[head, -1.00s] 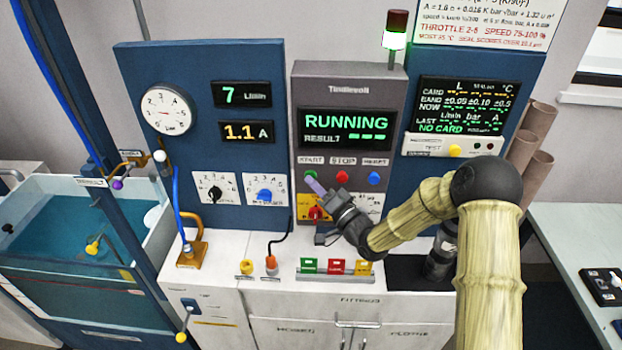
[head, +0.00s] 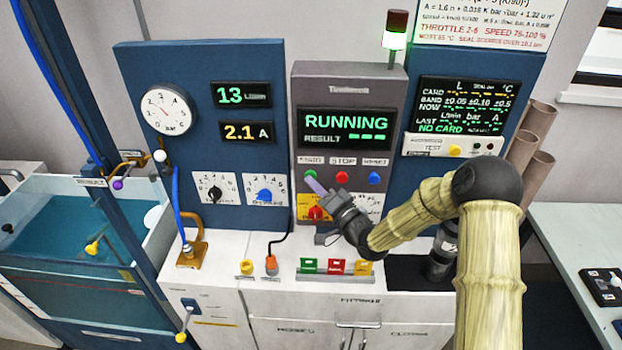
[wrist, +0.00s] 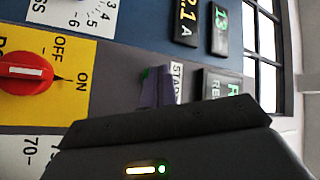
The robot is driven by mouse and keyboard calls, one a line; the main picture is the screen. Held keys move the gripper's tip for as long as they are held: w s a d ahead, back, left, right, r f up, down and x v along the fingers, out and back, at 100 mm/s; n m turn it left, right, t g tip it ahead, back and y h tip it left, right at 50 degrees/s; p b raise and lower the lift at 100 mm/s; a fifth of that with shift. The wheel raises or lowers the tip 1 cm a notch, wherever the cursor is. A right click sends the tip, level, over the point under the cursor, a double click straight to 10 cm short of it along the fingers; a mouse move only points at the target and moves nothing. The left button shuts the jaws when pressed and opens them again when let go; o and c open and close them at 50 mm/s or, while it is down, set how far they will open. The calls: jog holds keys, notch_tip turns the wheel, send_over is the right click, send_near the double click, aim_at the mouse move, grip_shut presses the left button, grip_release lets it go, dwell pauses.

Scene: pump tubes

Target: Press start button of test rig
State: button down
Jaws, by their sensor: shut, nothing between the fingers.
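The test rig's grey control panel (head: 350,85) stands in the middle of the head view, its screen (head: 346,127) reading RUNNING. The green start button (head: 309,175) sits under the START label, left of a red stop button (head: 342,177) and a blue reset button (head: 374,178). My gripper (head: 313,183) is shut and empty, its purple fingertips at the start button. Whether they touch it I cannot tell. In the wrist view the fingers (wrist: 158,88) cover most of the green button (wrist: 143,74), beside the START label.
A red rotary switch (head: 316,213) on a yellow plate sits just below my fingers; the wrist view shows it pointing at ON. Displays read 13 L/min (head: 242,94) and 2.1 A (head: 247,132). A water tank (head: 70,230) stands left. A lamp (head: 395,40) glows green on top.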

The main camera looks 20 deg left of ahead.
jog(key=shift+w, duration=0.3)
dwell(0.4)
jog(key=shift+w+r, duration=0.1)
jog(key=shift+r, duration=0.2)
jog(key=shift+r+b, duration=0.1)
jog(key=shift+b, duration=0.3)
jog(key=shift+s, duration=0.2)
jog(key=s, duration=0.3)
jog(key=s+d+b, duration=0.1)
jog(key=s, duration=0.1)
jog(key=shift+s+d+f, duration=0.1)
jog(key=shift+s+f, duration=0.15)
jog(key=shift+f, duration=0.1)
dwell(0.7)
